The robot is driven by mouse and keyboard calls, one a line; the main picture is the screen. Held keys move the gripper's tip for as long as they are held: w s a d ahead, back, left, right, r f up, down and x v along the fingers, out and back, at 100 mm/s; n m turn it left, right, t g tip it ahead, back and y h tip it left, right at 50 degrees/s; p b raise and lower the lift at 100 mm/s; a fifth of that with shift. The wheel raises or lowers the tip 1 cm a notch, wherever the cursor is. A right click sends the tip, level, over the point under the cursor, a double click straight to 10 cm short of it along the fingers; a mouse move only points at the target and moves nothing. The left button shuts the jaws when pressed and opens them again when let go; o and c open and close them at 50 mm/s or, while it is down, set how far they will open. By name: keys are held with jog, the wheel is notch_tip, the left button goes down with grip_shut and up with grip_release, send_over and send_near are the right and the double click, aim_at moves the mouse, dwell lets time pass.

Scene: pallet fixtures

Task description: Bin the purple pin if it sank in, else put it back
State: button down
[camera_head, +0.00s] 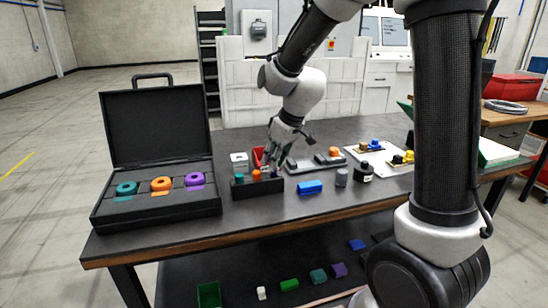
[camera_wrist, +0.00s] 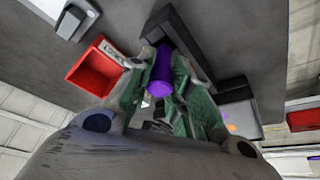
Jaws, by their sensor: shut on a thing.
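My gripper (camera_head: 276,162) is over the right end of a black pin holder (camera_head: 257,188) on the table. In the wrist view its green fingers (camera_wrist: 161,90) are shut on the purple pin (camera_wrist: 161,72), a purple cylinder. The pin is close to the black holder (camera_wrist: 186,38); I cannot tell whether its end is in the holder or clear of it. A teal pin (camera_head: 239,178) and an orange pin (camera_head: 256,175) stand in the holder. A small red bin (camera_head: 258,156) is just behind the holder; it shows open in the wrist view (camera_wrist: 94,68).
An open black case (camera_head: 158,208) at the left holds teal, orange and purple rings. A blue block (camera_head: 310,187), a grey cylinder (camera_head: 341,177) and a black item (camera_head: 363,172) stand right of the holder. Fixtures with coloured parts lie behind them. The front table edge is clear.

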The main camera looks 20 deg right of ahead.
jog(key=shift+f, duration=0.75)
jog(key=c, duration=0.8)
grip_release()
jog(key=shift+r, duration=4.55)
